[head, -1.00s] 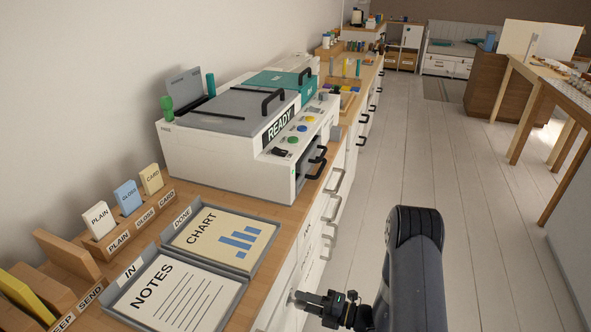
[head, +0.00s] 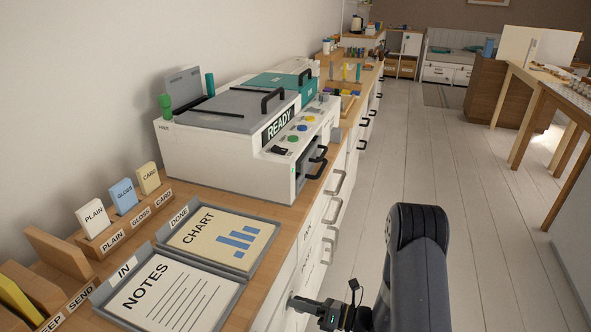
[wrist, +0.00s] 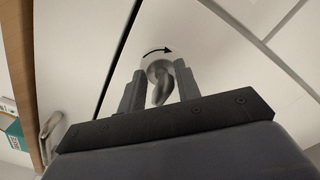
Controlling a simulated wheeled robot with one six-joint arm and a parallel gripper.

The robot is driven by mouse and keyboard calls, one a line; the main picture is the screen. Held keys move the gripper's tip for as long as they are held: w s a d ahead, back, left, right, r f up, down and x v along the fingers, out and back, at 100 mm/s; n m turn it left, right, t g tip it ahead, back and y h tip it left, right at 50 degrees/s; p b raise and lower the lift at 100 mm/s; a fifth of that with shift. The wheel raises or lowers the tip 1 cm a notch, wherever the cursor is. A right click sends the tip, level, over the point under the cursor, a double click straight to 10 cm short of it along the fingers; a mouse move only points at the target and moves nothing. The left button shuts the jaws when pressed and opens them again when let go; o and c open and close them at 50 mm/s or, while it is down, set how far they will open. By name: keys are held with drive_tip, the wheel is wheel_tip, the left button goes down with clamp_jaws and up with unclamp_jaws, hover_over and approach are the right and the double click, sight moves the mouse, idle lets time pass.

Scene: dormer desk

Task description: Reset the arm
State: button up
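My gripper (head: 299,302) is low at the front of the white cabinets below the counter. In the wrist view, its two dark fingers (wrist: 160,82) are apart, one on each side of a grey metal turn handle (wrist: 163,90). The handle sits on a round pale base on a white panel, with a curved black arrow (wrist: 158,50) above it pointing right. I see a small gap at the left finger; whether the right finger touches the handle I cannot tell. In the head view the handle is too small to make out clearly.
The wooden counter holds a NOTES tray (head: 228,314), a CHART tray (head: 261,256) and a white machine (head: 215,160) reading READY. Drawer handles (head: 330,247) stick out along the cabinet fronts. The pale plank floor (head: 420,150) to the right is clear up to a wooden table (head: 520,125).

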drive_tip(key=n+b, duration=0.1)
drive_tip(key=n, duration=0.2)
drive_tip(key=n+b, duration=0.2)
drive_tip(key=n, duration=0.1)
drive_tip(key=shift+s+a, duration=0.1)
drive_tip(key=shift+s, duration=0.1)
drive_tip(key=shift+n+b, duration=0.85)
drive_tip(key=shift+n, duration=0.25)
drive_tip(key=shift+s+r+n, duration=0.1)
drive_tip(key=shift+n, duration=0.2)
drive_tip(key=shift+r, duration=0.1)
